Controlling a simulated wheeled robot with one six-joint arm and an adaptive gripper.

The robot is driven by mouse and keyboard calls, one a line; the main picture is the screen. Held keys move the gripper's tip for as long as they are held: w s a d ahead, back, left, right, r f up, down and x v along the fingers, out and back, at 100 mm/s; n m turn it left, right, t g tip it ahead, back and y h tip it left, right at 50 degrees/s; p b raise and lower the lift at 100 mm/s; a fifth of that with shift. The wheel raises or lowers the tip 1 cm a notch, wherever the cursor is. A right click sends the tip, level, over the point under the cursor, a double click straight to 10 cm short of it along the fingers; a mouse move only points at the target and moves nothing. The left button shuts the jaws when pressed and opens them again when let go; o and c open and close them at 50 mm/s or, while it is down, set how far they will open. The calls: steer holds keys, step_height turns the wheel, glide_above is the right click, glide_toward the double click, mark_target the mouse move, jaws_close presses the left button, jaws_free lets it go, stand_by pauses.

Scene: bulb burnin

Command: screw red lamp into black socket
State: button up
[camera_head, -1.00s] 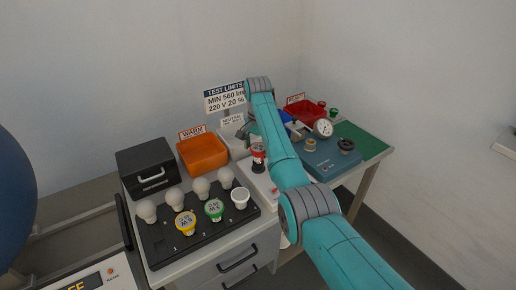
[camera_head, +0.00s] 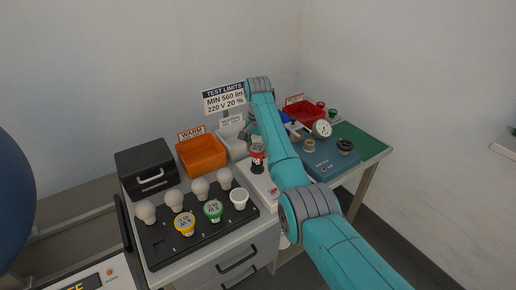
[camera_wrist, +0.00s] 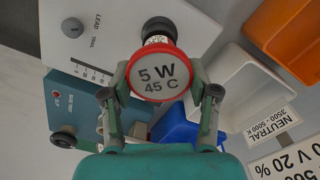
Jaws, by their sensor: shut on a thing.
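The red lamp (camera_wrist: 160,78) faces the wrist camera with its grey disc, marked 5 W 45 C, inside a red rim. My gripper (camera_wrist: 160,93) is shut on it, one finger at each side of the rim. Just beyond it, in line, is the black socket (camera_wrist: 158,25), with a pale ribbed band between them; I cannot tell how far the lamp sits in it. In the head view a small red and black upright stack (camera_head: 258,157) stands on a white box, left of my arm; lamp and socket are hard to separate there. My fingers are mostly hidden there.
The white box (camera_wrist: 100,25) has a dial. A teal tester (camera_head: 325,160) stands right of my arm. An orange bin (camera_head: 203,155) and a white bin (camera_head: 231,146) stand behind the socket. A black lamp tray (camera_head: 165,245) with several lamps lies front left.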

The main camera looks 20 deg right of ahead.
steer(key=shift+o, duration=0.4)
steer(key=m, duration=0.3)
steer(key=a+m, duration=0.1)
steer(key=m, duration=0.2)
steer(key=shift+s+f, duration=0.1)
steer(key=m, duration=0.5)
steer(key=shift+d, duration=0.1)
steer(key=shift+c, duration=0.4)
steer(key=m, duration=0.5)
steer(key=shift+s+d+f+m, duration=0.15)
steer(key=shift+s+f+m, duration=0.05)
steer(key=shift+m, duration=0.2)
steer(key=m, duration=0.5)
steer(key=shift+s+m, duration=0.25)
steer(key=shift+m, duration=0.15)
steer(key=o, duration=1)
steer(key=shift+o, duration=0.2)
steer(key=shift+r, duration=0.1)
